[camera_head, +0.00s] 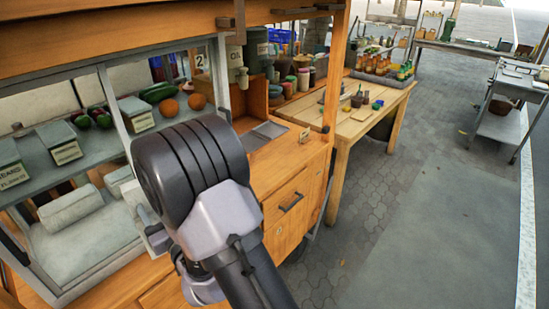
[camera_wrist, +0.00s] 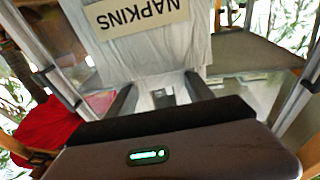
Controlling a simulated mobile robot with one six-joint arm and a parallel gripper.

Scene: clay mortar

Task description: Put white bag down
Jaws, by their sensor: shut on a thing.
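The white bag (camera_wrist: 155,48) fills the top middle of the wrist view, with a NAPKINS label that reads upside down. My gripper (camera_wrist: 160,82) has its two dark fingers on either side of the bag's near end and is shut on it. The exact contact between fingers and bag is hard to make out. In the head view my arm's wrist covers the gripper, and I cannot make out the held bag there.
A glazed wooden stall (camera_head: 105,85) stands at the left, with white packs (camera_head: 75,208) on its lower shelf and produce above. A wooden counter with drawers (camera_head: 290,200) is right of my arm. A wooden table (camera_head: 350,125) with jars stands beyond.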

